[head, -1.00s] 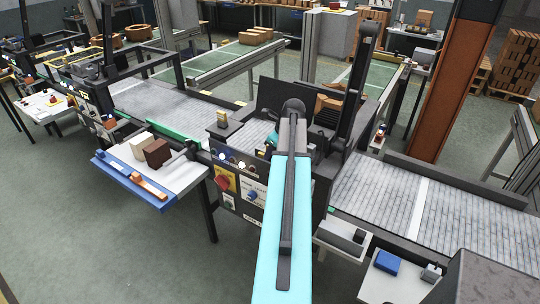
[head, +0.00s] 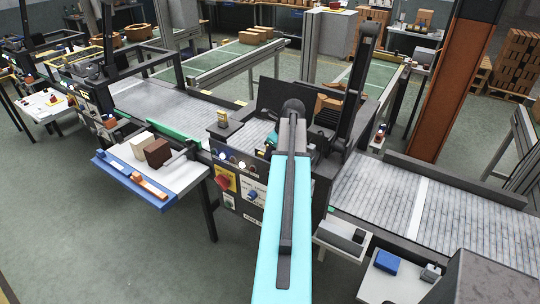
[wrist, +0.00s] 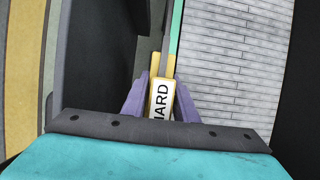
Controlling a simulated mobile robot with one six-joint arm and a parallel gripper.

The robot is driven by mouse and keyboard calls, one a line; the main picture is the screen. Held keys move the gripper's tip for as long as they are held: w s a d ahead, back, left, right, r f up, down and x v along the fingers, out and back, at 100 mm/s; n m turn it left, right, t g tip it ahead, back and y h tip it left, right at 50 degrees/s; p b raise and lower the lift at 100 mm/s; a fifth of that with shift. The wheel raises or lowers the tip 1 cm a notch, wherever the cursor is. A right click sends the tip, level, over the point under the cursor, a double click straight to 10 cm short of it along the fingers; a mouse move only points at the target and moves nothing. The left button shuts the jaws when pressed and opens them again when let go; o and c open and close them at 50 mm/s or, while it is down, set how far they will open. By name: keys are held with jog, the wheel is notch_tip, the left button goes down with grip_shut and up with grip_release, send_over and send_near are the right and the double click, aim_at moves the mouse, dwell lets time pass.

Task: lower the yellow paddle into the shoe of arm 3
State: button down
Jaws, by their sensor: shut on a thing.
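The yellow paddle (wrist: 151,93) is between the purple fingers of my gripper (wrist: 160,100) in the wrist view. A white label on it shows the letters "IARD"; its start is cut off by my wrist. Just beyond the label, yellow pieces lie on both sides of a grey bar (wrist: 165,63). I cannot tell whether these belong to the paddle or to the shoe, or whether the paddle touches the shoe. In the head view my own cyan arm hides the gripper and the paddle. I cannot pick out the shoe of arm 3 there.
A ribbed grey conveyor (head: 425,205) runs along the right, and it shows in the wrist view (wrist: 235,60). A control panel with a red knob (head: 224,182) faces me. A white side table (head: 180,178) holds a brown block (head: 157,153). Floor is clear at front left.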

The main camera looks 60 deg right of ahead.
jog(key=shift+f+b, duration=0.95)
jog(key=shift+f, duration=1.5)
dwell(0.8)
jog(key=shift+s+a+f+b, duration=0.1)
jog(key=shift+a+f+b, duration=0.1)
jog(key=shift+f, duration=0.3)
jog(key=shift+a+f+b, duration=0.1)
jog(key=shift+f+b, duration=0.1)
jog(key=shift+f, duration=0.25)
jog(key=shift+d+r+p, duration=0.15)
jog(key=shift+r+p, duration=0.45)
jog(key=shift+r, duration=0.1)
jog(key=shift+d+r, duration=0.1)
jog(key=shift+r, duration=0.3)
jog(key=shift+r+p, duration=0.65)
jog(key=shift+r, duration=0.2)
jog(key=shift+r+p, duration=0.3)
jog(key=shift+r, duration=0.35)
dwell(1.2)
